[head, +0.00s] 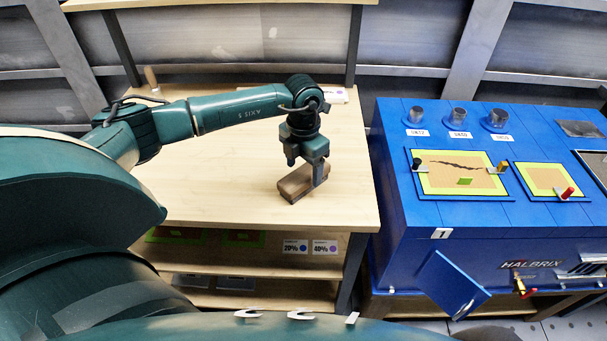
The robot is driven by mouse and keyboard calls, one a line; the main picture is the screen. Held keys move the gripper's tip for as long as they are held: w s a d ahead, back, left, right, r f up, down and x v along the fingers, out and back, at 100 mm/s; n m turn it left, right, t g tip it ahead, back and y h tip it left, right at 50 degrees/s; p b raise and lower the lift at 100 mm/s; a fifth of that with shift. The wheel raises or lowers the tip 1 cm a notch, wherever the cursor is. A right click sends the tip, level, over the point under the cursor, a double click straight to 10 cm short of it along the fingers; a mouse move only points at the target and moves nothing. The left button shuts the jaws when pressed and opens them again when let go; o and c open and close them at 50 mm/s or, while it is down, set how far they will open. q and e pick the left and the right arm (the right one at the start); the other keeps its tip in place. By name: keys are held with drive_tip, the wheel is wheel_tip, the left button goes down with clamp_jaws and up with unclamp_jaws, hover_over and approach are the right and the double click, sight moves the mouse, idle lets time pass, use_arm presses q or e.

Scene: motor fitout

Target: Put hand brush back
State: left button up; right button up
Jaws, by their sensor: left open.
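A brown wooden block-like thing (296,186), which looks like the hand brush, lies on the light wooden table (230,205) near its right front part. I cannot make out bristles. My left gripper (308,177) points down right over it and is open. One finger shows in front of its right part; the other finger is mostly hidden, so I cannot tell whether they touch it. My right gripper is out of view.
A blue machine (410,230) stands to the right across a narrow gap, its small door (452,284) open. An upright wooden handle (151,78) stands at the table's back left. A shelf (240,3) runs above. The table's front right is clear.

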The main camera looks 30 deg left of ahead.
sight(303, 173)
use_arm(q)
wheel_tip(303, 173, up, 9)
drive_tip(key=s+d+f+g+h, duration=0.1)
drive_tip(key=s+d+f+h, duration=0.15)
drive_tip(key=d, duration=0.45)
drive_tip(key=s+d+f+m+h, duration=0.1)
drive_tip(key=s+d+h, duration=0.25)
drive_tip(key=d, duration=0.35)
drive_tip(key=s+d+f+g+h, duration=0.15)
drive_tip(key=d+h, duration=0.25)
drive_tip(key=d, duration=0.4)
drive_tip(key=s+d+r+n+t+h, duration=0.3)
drive_tip(key=d+r+n+t+h, duration=0.4)
drive_tip(key=d+n+h, duration=0.15)
drive_tip(key=w+a+f+n+t+y, duration=0.1)
drive_tip(key=a+f+n+t+y, duration=0.25)
drive_tip(key=n+t, duration=0.4)
drive_tip(key=w+a+f+n+t+y, duration=0.1)
drive_tip(key=a+f+n+t+y, duration=0.3)
drive_tip(key=n, duration=0.7)
drive_tip(key=s+a+f+n+g+y, duration=0.2)
drive_tip(key=s+a+f+n+y, duration=0.1)
drive_tip(key=s+f+n, duration=0.1)
drive_tip(key=s+a+f+n+g+y, duration=0.3)
drive_tip(key=s+f+n+y, duration=0.1)
drive_tip(key=f, duration=0.4)
drive_tip(key=shift+s+f+n+b, duration=0.15)
drive_tip(key=shift+s+n+b, duration=0.45)
drive_tip(key=shift+s, duration=0.5)
